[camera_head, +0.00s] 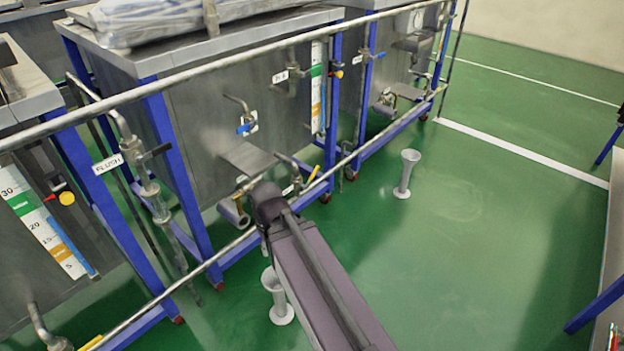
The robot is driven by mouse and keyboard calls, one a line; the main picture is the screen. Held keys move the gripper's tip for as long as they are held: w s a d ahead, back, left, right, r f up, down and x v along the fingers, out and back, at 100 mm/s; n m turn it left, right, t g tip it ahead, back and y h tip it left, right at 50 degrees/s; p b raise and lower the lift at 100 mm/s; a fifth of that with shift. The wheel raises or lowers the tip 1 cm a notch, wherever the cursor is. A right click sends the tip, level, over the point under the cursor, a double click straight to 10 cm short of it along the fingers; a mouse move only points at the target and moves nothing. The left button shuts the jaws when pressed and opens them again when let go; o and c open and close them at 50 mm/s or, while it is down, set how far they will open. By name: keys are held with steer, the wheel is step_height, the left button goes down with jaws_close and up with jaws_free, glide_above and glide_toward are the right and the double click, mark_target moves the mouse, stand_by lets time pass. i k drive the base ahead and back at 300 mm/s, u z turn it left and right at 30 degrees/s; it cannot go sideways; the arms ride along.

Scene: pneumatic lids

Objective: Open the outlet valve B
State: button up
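The middle steel tank (200,130) stands in a blue frame, with a label reading roughly "IN B" (281,76) near its upper right. Low on its front is pipework with a small label (288,190) that I cannot read and a yellow lever (313,174) slanting up to the right. A wide outlet pipe end (233,212) lies left of my arm. My arm reaches up from the bottom, its dark far end in front of this low pipework and covering part of it. I cannot make out gripper fingers; they are hidden or out of frame.
A long metal rail (190,75) and a lower rail (217,258) run across the tank fronts. Grey funnel-topped stands (405,173) (277,296) are on the green floor. A "FLUSH" pipe (128,150) is at left. Open floor (470,240) lies to the right.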

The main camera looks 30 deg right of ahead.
mark_target(314, 173)
steer(key=u, duration=1.2)
steer(key=k, duration=0.1)
steer(key=z, duration=2.5)
steer(key=i, duration=0.5)
steer(key=u, duration=0.8)
